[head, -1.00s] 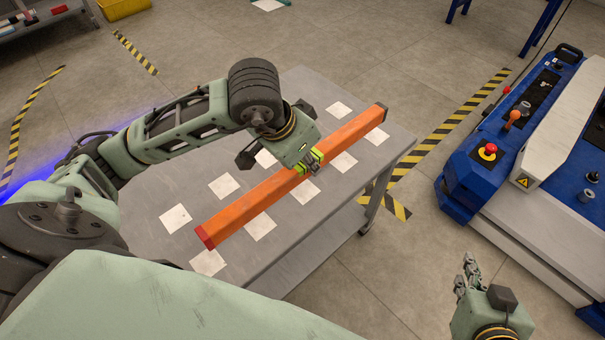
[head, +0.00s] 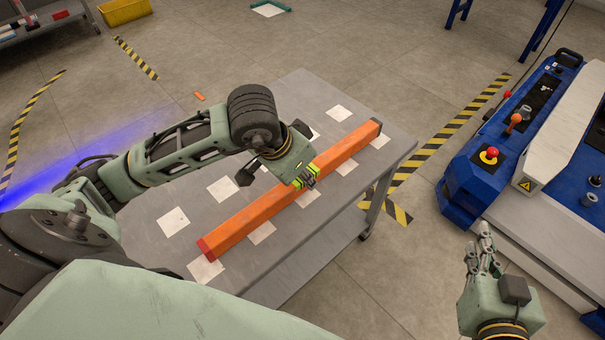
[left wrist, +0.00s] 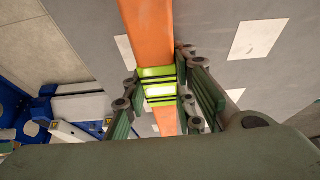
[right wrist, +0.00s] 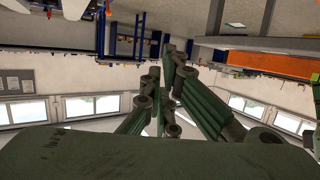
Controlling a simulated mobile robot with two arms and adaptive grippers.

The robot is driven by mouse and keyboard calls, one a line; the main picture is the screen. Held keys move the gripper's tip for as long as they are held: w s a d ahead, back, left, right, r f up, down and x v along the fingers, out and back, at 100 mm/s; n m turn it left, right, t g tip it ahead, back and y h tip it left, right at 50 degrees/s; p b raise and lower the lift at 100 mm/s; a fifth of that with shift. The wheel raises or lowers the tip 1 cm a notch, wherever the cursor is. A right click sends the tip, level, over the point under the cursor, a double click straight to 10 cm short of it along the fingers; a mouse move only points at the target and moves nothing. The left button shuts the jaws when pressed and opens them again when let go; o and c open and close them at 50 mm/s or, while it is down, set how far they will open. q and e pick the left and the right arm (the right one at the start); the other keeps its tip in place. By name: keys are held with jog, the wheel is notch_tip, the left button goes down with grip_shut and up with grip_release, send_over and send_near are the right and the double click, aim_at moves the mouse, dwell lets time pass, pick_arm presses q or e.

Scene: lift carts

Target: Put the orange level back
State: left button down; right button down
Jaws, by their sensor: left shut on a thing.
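The orange level (head: 250,215) is a long orange bar with red ends and a yellow-green middle part. It lies diagonally across the grey table (head: 290,268), at or just above the top; I cannot tell if it touches. My left gripper (head: 308,179) is shut on its middle. In the left wrist view the fingers (left wrist: 158,90) stand on both sides of the level's yellow-green part (left wrist: 158,73). My right gripper (head: 480,243) is empty, off the table at the lower right. Its fingers look close together in the right wrist view (right wrist: 163,90), but whether they meet is unclear.
Several white squares (head: 173,221) mark the tabletop, some partly hidden by the level and my left arm. A blue and white lift cart (head: 470,172) stands to the right, beyond black-yellow floor tape (head: 440,135). A yellow bin (head: 124,12) is at the back left.

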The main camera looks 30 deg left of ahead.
pick_arm(q)
jog(key=shift+s+f, duration=0.15)
jog(key=shift+f, duration=0.2)
jog(key=c, duration=1.7)
grip_release()
jog(key=shift+d+b, duration=0.1)
jog(key=shift+b, duration=0.2)
jog(key=shift+o, duration=1.2)
jog(key=shift+f, duration=0.15)
pick_arm(e)
jog(key=shift+w+a+r+t+y, duration=0.15)
jog(key=shift+w+r+t, duration=0.2)
jog(key=shift+r, duration=0.3)
jog(key=shift+w+a+r+t+y, duration=0.1)
jog(key=shift+a+r+t+y, duration=0.05)
jog(key=shift+r+t, duration=0.4)
